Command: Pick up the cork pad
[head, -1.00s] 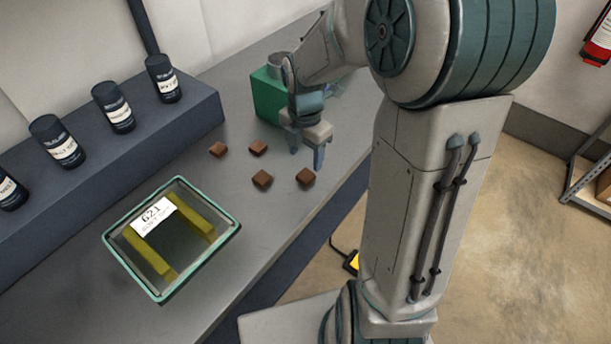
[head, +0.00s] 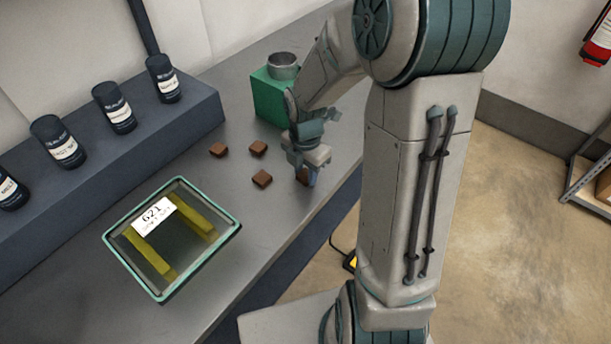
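Several small brown blocks that look like cork pads lie on the grey bench. One is at the left (head: 218,150), one at the back (head: 258,148) and one nearer the front (head: 262,179). A further brown pad (head: 301,176) at the right is partly hidden by my gripper (head: 305,177). My gripper points down, with its fingertips low at this right pad. One finger shows in front of the pad's right side. The other finger is mostly hidden, so I cannot tell whether they grip the pad.
A glass tray with a green rim (head: 232,232), holding yellow strips and a "621" label, stands at the front left. Several dark labelled bottles (head: 115,108) stand on a raised shelf (head: 190,115). A green block (head: 268,98) with a metal cup (head: 284,66) is behind my gripper.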

